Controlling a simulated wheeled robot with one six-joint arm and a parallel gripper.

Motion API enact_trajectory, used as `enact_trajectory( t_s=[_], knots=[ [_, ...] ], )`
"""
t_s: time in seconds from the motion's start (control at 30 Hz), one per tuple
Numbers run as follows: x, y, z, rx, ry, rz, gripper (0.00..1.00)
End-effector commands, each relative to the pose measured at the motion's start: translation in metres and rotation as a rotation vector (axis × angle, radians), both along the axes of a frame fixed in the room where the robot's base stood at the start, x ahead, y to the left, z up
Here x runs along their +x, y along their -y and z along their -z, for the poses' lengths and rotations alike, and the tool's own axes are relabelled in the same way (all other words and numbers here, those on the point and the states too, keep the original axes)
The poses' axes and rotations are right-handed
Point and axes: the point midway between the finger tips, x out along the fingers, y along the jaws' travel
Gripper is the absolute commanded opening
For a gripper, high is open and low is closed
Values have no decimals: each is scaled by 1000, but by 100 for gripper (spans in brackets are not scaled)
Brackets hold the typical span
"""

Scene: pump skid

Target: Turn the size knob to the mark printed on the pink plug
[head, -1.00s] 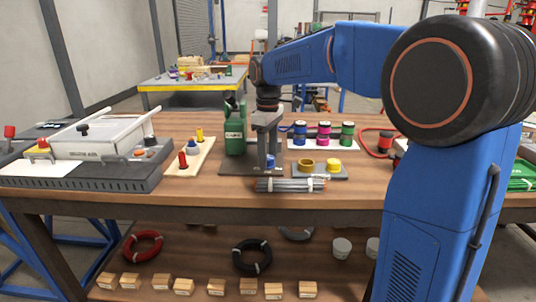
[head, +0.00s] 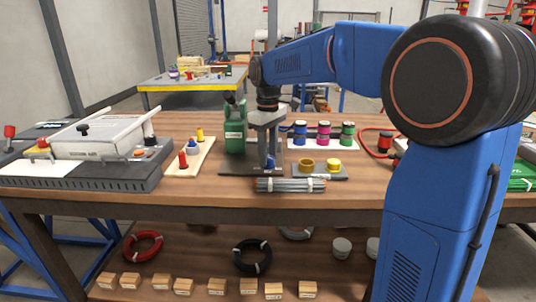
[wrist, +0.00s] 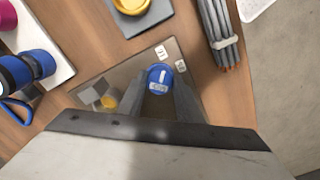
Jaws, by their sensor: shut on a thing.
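The size knob, a blue round cap with a white line and a small label (wrist: 158,78), sits between the fingers of my gripper (wrist: 160,92). In the head view the blue knob (head: 270,162) shows low between the fingertips of my gripper (head: 268,157), which is shut on it above a dark plate (head: 232,171). Two small white number tags (wrist: 161,51) lie on the plate beside the knob; I cannot read them surely. The pink plug (head: 323,133) stands between a blue one and a green one on a white board. Its printed mark is too small to read.
A bundle of grey rods (head: 290,185) lies in front. A board with coloured pegs (head: 192,155) is to the left.

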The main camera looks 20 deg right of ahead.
Motion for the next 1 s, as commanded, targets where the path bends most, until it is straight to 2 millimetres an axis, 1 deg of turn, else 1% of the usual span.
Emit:
enact_trajectory(
  t_s=[0.6, 0.8, 1.0],
  knots=[
    [0, 0, -1, 0, 1, 562, 10],
    [0, 0, -1, 0, 2, 697, 10],
    [0, 0, -1, 0, 2, 785, 10]
  ],
)
